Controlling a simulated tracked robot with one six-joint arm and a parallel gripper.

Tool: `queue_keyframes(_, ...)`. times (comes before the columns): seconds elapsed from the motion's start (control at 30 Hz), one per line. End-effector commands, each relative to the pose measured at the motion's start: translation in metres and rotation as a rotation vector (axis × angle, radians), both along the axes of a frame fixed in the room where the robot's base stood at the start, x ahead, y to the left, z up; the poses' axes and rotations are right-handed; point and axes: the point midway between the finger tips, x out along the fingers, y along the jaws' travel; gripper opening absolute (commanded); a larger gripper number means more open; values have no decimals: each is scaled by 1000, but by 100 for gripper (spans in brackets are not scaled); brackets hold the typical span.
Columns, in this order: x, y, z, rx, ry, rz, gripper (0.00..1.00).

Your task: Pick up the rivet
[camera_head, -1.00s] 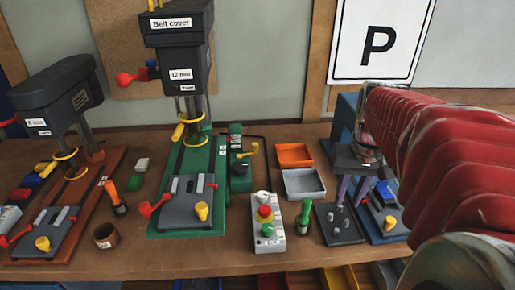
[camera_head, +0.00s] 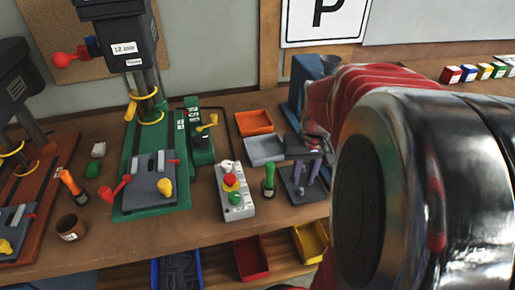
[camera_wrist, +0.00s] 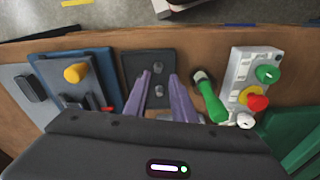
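Small grey rivets stand on a dark square plate (camera_head: 294,190) at the right of the workbench. In the wrist view, one rivet (camera_wrist: 158,68) is near the plate's middle and another rivet (camera_wrist: 158,90) is between my purple fingers. My gripper (camera_head: 306,180) is over the plate, its fingers pointing down. The fingers are apart with nothing visibly held. The wrist view shows my gripper (camera_wrist: 160,76) with fingertips either side of the rivets. The fingers and gripper body hide part of the plate, and I cannot tell whether they touch it.
A green-handled tool (camera_head: 269,181) and a button box (camera_head: 234,192) stand left of the plate. Grey (camera_head: 264,150) and orange trays (camera_head: 254,122) are behind. A drill press with yellow knob (camera_wrist: 76,73) shows beside the plate in the wrist view. Coloured bins hang below the bench.

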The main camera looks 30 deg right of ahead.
Motion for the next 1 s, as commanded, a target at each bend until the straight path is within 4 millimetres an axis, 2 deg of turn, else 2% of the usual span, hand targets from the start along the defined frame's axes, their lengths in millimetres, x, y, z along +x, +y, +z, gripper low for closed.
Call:
queue_keyframes(0.23, 0, -1, -8, 1, 1, -1, 23)
queue_keyframes(0.6, 4, -6, -50, 0, 1, 0, 23)
queue_keyframes(1.0, 4, -6, -51, 0, -1, 0, 23)
